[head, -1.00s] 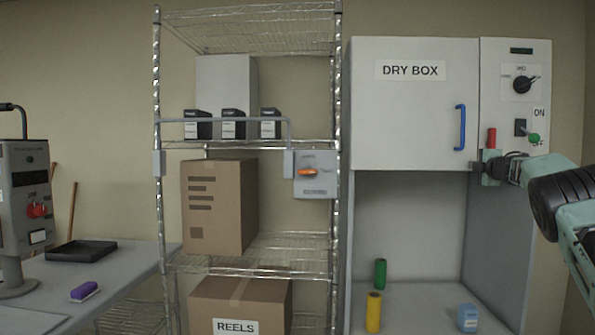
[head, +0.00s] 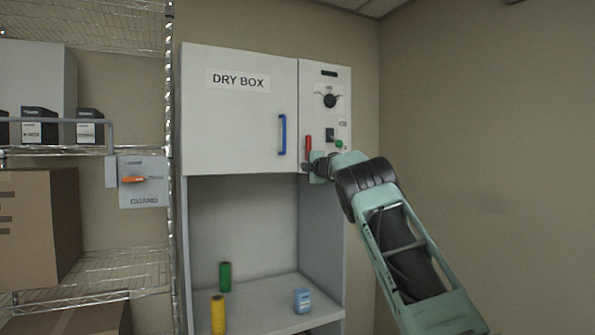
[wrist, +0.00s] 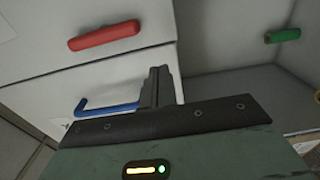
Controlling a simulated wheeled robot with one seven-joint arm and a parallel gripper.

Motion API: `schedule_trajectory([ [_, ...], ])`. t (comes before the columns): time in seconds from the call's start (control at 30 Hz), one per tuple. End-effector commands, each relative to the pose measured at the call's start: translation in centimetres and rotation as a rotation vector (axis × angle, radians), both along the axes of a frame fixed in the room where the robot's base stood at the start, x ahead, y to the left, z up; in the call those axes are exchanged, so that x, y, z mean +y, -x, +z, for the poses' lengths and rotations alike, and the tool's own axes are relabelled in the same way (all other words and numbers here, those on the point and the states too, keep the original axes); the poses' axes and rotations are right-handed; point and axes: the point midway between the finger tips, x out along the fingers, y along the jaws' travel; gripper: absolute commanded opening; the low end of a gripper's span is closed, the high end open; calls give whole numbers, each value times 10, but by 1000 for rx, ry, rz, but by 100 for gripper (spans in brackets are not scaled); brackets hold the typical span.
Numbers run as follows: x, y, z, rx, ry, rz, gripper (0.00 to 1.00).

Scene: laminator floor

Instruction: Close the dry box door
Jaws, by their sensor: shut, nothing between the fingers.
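The dry box (head: 325,225) is a tall white cabinet with an open bay below. Its white door (head: 225,125), labelled DRY BOX, lies across the upper part and looks flush with the control panel to its right. A blue handle (head: 282,135) is upright near the door's right edge; it also shows in the wrist view (wrist: 105,107). A red bar (head: 308,148) stands at the panel's left edge, also in the wrist view (wrist: 103,35). My gripper (head: 308,168) is just below the red bar, right of the blue handle. Its fingers (wrist: 157,86) are shut and empty.
The panel holds a black dial (head: 330,101) and a green-tipped switch (head: 339,144). A wire shelf with a guard box (head: 143,197) is left. Bare wall is right.

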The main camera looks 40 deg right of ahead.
Motion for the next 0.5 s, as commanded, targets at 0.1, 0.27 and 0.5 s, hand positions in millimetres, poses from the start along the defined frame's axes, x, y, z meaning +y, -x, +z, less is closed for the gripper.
schedule_trajectory([
  [0.1,-8,14,-7,3,-3,-1,0],
  [0.27,-21,35,-8,5,-2,-1,0],
  [0.5,-37,64,-7,5,-3,1,0],
])
